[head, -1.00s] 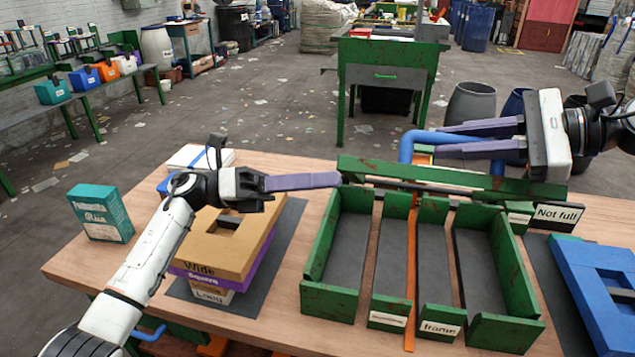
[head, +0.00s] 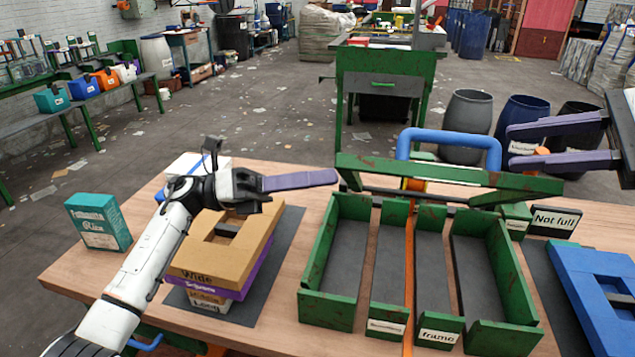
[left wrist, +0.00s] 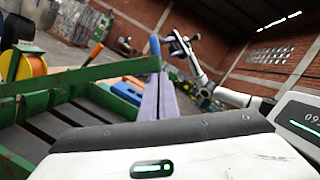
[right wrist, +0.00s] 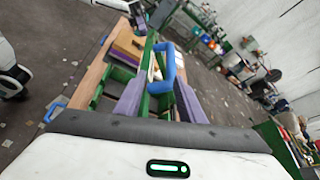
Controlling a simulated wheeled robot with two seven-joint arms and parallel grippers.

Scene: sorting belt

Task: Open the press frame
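The press frame is a green bar frame (head: 460,178) with a blue handle (head: 450,135) rising above it. It sits at the back edge of the green compartment box (head: 327,305), whose compartments are uncovered and look empty. My right gripper (head: 512,145) is open, its fingertips just right of the handle; in the right wrist view the handle (right wrist: 167,65) shows ahead between the open fingers, apparently not gripped. My left gripper (head: 336,177) has its fingers together, pointing right, with the tips near the left end of the bar. I cannot tell whether they touch it.
Stacked boards (head: 190,265) lie left of the box on a dark mat, below my left arm. A teal carton (head: 98,222) stands at the table's left. A blue block (head: 590,285) lies at the right. A "Not full" sign (head: 554,221) stands behind the box's right corner.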

